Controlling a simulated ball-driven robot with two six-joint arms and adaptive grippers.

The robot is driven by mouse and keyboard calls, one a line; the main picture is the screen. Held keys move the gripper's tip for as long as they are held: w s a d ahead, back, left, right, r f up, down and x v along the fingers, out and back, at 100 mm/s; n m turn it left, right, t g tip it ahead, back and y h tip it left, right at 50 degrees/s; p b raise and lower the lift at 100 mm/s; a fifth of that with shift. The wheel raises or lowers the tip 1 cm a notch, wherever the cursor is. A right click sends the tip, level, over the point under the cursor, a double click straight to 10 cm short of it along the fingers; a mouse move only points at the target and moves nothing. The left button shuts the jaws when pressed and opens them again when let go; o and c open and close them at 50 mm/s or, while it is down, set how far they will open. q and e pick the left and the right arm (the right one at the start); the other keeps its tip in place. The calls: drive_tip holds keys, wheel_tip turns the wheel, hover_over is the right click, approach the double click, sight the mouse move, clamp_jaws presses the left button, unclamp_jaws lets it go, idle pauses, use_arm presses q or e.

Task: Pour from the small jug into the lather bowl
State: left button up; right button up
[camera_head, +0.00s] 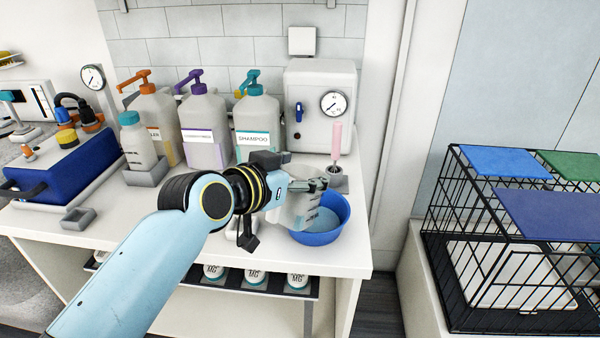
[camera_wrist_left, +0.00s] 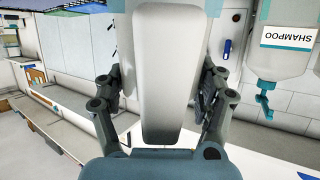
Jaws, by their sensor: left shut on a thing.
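The small jug (camera_head: 292,212) is pale and translucent, partly hidden behind my left gripper. My left gripper (camera_head: 308,185) is shut on it. In the left wrist view the gripper (camera_wrist_left: 160,95) has a finger on each side of a pale grey part of the jug (camera_wrist_left: 170,75). The blue lather bowl (camera_head: 340,222) stands near the right end of the white counter. The jug overlaps the bowl's left side in the head view; I cannot tell whether they touch. A lighter blue area shows inside the bowl; I cannot tell whether it is liquid.
Several pump bottles, one a shampoo bottle (camera_head: 257,125), stand behind my arm. A white box with a dial (camera_head: 322,85) and a pink-handled tool in a grey holder (camera_head: 338,181) are behind the bowl. A blue case (camera_head: 65,165) is at left, a wire cage (camera_head: 500,240) at right.

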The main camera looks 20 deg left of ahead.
idle(0.7)
use_arm(q)
drive_tip(key=shift+r, duration=0.1)
drive_tip(key=shift+r+g+p, duration=0.2)
drive_tip(key=shift+g+p, duration=0.1)
drive_tip(key=shift+p, duration=1.4)
drive_tip(key=shift+f, duration=0.15)
drive_tip(key=shift+w, duration=0.1)
